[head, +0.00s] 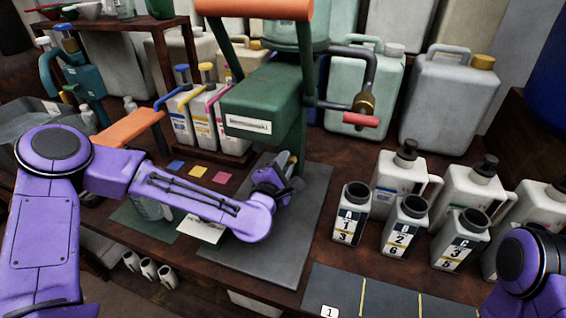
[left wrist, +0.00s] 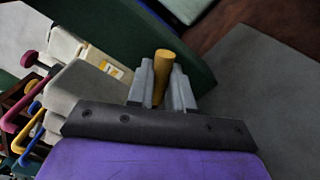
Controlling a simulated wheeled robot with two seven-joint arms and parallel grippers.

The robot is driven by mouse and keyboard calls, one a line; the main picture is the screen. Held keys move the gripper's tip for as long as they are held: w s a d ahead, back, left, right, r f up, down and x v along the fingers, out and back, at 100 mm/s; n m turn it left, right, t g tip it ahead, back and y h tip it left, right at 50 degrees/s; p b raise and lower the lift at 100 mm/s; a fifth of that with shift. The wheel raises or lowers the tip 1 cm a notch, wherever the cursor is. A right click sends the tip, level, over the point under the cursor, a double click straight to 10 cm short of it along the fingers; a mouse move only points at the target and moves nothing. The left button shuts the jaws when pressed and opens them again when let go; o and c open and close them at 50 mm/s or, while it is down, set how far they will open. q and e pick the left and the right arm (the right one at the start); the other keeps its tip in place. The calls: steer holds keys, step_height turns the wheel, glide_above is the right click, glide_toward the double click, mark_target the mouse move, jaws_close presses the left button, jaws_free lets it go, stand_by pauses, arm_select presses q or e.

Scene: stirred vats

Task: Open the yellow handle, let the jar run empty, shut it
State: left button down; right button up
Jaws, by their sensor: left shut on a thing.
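The yellow handle (left wrist: 162,72) stands between the two grey fingers of my left gripper (left wrist: 161,92) in the left wrist view. The fingers are shut on it. In the head view my left gripper (head: 284,172) is at the lower part of the green stand (head: 262,112), and my wrist hides most of the handle. A pale green glass jar (head: 297,34) sits at the top of the stand, cut by an orange bar. Its liquid level cannot be made out. Of my right arm only a purple part shows at the lower right; its gripper is out of view.
A grey plate (head: 295,235) lies under the stand. Labelled open bottles (head: 352,215) and capped white jugs (head: 405,175) stand to the right. Large canisters (head: 448,100) line the back. A bent pipe with a red grip (head: 361,119) juts right from the stand.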

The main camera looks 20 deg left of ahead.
arm_select(q)
steer(key=m, duration=0.3)
steer(key=shift+w+a+r+m, duration=0.1)
steer(key=shift+w+r+m, duration=0.1)
steer(key=shift+r+m, duration=0.15)
steer(key=m, duration=0.3)
steer(key=shift+m+p, duration=0.25)
steer(key=shift+p, duration=0.1)
steer(key=shift+m, duration=1.2)
steer(key=c, duration=1.7)
jaws_free()
steer(key=shift+w+f+m, duration=0.1)
steer(key=shift+m, duration=1.2)
steer(key=shift+o, duration=0.2)
steer(key=o, duration=1)
steer(key=shift+f, duration=0.15)
steer(key=shift+o, duration=0.2)
steer(key=shift+s+f, duration=0.1)
steer(key=shift+s, duration=0.1)
